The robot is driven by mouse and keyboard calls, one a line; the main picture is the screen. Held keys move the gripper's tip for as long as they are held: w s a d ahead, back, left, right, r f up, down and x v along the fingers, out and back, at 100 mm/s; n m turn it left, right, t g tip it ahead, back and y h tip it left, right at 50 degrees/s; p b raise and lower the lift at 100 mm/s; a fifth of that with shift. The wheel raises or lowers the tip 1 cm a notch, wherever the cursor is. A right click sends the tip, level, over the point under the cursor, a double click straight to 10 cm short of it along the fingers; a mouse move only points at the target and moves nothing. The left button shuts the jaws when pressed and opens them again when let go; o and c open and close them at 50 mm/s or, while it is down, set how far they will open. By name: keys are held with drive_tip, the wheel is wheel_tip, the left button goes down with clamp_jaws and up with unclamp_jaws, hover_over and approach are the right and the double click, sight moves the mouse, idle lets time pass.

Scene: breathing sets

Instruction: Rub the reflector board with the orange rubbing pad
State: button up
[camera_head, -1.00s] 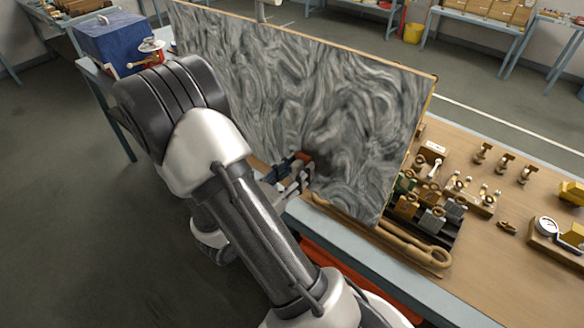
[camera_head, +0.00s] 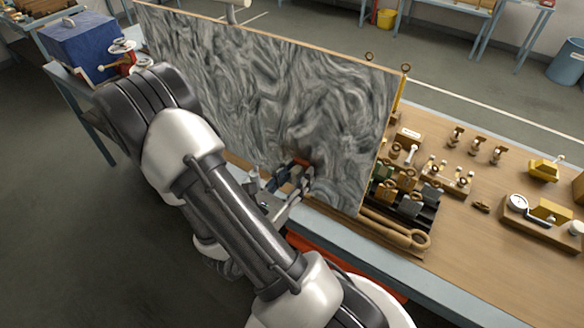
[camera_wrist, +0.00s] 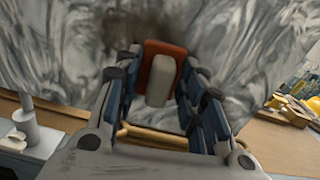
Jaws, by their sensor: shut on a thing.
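The reflector board (camera_head: 262,100) is a large grey panel with swirled streaks and a thin wooden edge, standing upright on the bench. It also fills the upper part of the wrist view (camera_wrist: 65,55). My gripper (camera_head: 287,180) is low at the board's front face, right of its middle. In the wrist view my gripper (camera_wrist: 160,88) is shut on the orange rubbing pad (camera_wrist: 148,55), which has a pale grip block on it. The pad lies against or very close to the board; the contact itself is hidden. A dark smudge shows on the board around the pad.
The workbench (camera_head: 480,240) carries brass fittings, a rack of dark and brass blocks (camera_head: 408,195), a dial gauge (camera_head: 517,203) and a wooden tool (camera_head: 395,232) by the board's lower right. A blue box (camera_head: 90,50) stands at the far left. Open floor lies at left.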

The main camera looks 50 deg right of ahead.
drive_tip(key=shift+s+p, duration=0.45)
drive_tip(key=shift+p, duration=0.25)
